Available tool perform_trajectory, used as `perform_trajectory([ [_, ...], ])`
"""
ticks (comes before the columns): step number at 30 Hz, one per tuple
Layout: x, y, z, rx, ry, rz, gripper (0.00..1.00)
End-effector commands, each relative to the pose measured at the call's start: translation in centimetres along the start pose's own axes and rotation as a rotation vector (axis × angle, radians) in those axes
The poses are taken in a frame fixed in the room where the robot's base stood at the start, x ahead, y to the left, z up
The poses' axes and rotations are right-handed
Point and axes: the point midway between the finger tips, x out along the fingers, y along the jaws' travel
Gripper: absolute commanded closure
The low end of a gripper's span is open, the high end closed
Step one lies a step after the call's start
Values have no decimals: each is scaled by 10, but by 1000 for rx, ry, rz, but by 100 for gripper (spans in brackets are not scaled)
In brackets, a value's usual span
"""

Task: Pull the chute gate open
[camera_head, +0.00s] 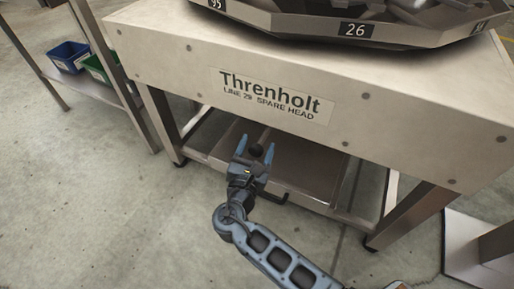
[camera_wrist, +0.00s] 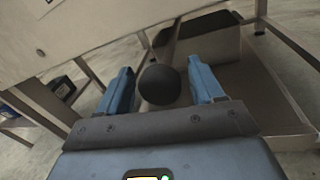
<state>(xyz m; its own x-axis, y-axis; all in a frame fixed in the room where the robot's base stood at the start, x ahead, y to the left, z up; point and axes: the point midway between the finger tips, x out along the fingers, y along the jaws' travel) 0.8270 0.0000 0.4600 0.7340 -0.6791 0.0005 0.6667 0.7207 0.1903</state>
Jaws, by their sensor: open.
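A dark round knob (camera_head: 257,151) shows between my gripper's fingers, below the front panel of the steel frame. It also shows in the wrist view (camera_wrist: 159,85) as a black ball, with one blue finger on each side. My gripper (camera_head: 255,148) is open, its fingers pointing under the panel. In the wrist view a gap shows between the knob and each finger; I cannot tell its depth relative to the fingertips. What the knob is fixed to is hidden, and I cannot make out a gate plate or whether it is open.
The steel front panel (camera_head: 180,62), labelled Threnholt, hangs over the gripper. A low metal tray (camera_head: 310,172) lies under it, with a black handle at its front. Frame legs stand on both sides. Blue (camera_head: 68,56) and green bins are at left. Floor in front is clear.

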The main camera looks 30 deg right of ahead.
Motion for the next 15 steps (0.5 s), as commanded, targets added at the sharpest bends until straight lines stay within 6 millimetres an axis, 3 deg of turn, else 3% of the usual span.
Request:
perform_trajectory([
  [11, 8, 0, 0, 1, 1, 1, 33],
  [15, 8, 0, 0, 1, 1, 1, 45],
])
